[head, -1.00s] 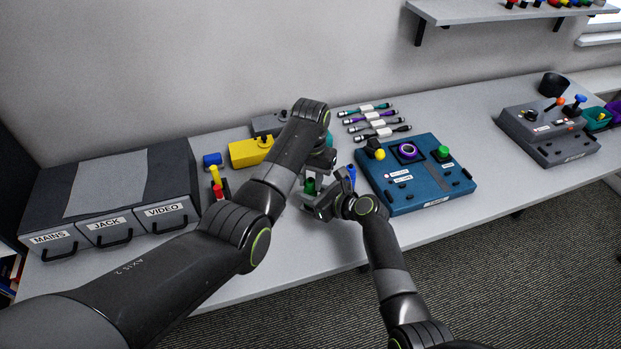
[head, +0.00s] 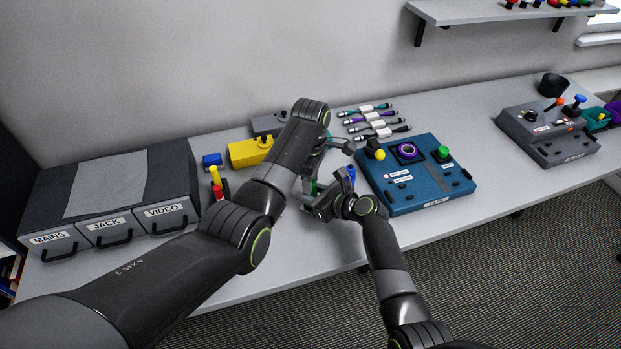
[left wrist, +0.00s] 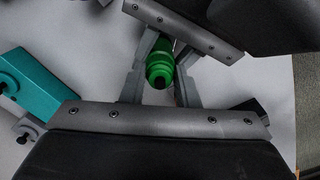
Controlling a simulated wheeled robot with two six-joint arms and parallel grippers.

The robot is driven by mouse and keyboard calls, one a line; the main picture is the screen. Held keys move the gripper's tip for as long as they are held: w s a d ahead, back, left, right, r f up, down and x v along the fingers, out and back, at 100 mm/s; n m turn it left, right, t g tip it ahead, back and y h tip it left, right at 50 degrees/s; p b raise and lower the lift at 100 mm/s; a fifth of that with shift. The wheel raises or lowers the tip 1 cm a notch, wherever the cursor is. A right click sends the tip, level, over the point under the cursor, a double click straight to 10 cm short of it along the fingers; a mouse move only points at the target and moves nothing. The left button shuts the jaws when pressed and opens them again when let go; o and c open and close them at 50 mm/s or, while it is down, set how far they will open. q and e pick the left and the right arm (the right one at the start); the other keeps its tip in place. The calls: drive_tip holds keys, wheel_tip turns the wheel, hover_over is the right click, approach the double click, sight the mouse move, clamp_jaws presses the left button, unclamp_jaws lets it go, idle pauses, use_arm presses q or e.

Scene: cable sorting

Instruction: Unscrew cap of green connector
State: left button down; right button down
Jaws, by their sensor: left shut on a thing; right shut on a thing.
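The green connector (head: 315,187) is mostly hidden between my two grippers in the head view. In the left wrist view the green connector (left wrist: 160,65) shows as a bright green ribbed cylinder with a dark end, between grey fingers. My left gripper (left wrist: 160,78) is shut on it, reaching in from above. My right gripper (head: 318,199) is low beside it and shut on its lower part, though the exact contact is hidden. Which part is the cap cannot be told clearly.
A blue panel box (head: 430,195) stands just right of the grippers. Several cables (head: 372,122) lie behind. A yellow box (head: 250,152) and grey drawers (head: 120,190) are at left. A teal box (left wrist: 28,80) shows in the left wrist view. The table's front strip is clear.

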use_arm(q)
drive_tip(key=shift+w+r+n, duration=0.1)
drive_tip(key=shift+n, duration=0.7)
drive_tip(key=shift+r, duration=0.15)
drive_tip(key=shift+r, duration=0.95)
drive_tip(key=shift+r, duration=2)
use_arm(e)
drive_tip(key=c, duration=1)
unclamp_jaws()
